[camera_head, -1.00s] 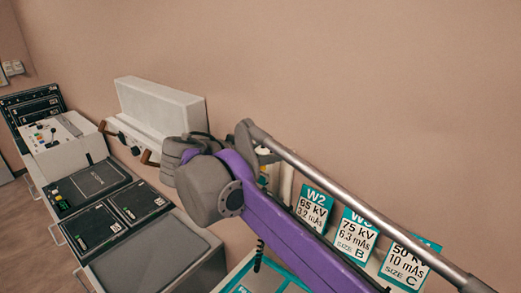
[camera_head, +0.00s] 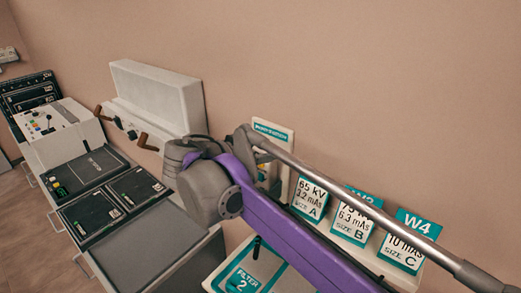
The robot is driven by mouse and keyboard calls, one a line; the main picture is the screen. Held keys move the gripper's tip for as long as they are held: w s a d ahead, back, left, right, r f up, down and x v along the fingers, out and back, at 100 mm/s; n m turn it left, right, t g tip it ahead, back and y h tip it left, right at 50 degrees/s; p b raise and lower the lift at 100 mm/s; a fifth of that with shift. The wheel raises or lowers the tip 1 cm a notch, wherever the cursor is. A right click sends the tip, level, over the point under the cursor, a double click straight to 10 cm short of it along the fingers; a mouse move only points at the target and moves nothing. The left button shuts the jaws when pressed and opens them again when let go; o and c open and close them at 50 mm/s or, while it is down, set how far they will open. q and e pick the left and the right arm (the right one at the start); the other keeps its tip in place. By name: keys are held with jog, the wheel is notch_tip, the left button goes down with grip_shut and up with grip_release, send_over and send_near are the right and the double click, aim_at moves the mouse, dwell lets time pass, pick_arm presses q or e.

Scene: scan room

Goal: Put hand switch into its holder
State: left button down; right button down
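A white wall panel (camera_head: 273,129) with a teal label stands behind my arm; it may be the holder. Below it, a small yellow and pale part (camera_head: 262,172) shows in the gap beside my arm, too covered to identify. A short black piece (camera_head: 257,247), which may be part of the hand switch or its cord, shows just left of the purple link. I cannot make out the hand switch itself. My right arm crosses from the lower right, and its bulky grey joints cover this area. Its fingertips are hidden or cannot be told apart. My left gripper is not in view.
Exposure cards (camera_head: 311,200) stand in a row on the right. A teal-edged filter panel (camera_head: 243,280) lies at the bottom. Left are a grey-topped cabinet (camera_head: 150,250), black panels (camera_head: 85,168), a control console (camera_head: 55,130) and a white wall unit (camera_head: 160,95) with brown handles.

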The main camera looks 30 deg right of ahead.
jog(key=shift+f, duration=0.4)
dwell(0.3)
grip_release()
jog(key=shift+a, duration=0.1)
jog(key=v, duration=1.1)
jog(key=s+f+n+y, duration=0.4)
jog(key=s+f, duration=0.1)
jog(key=f, duration=0.6)
jog(key=s+f+n+y, duration=0.4)
jog(key=s+f, duration=0.2)
jog(key=f, duration=0.5)
jog(key=s+f+n+y, duration=0.4)
jog(key=s+f+n, duration=0.1)
jog(key=f, duration=0.6)
jog(key=shift+s+a, duration=0.1)
jog(key=shift+s, duration=0.25)
jog(key=shift+s+a+f+n+t+y, duration=0.2)
jog(key=shift+f+n+t+y, duration=0.1)
jog(key=shift+f, duration=0.1)
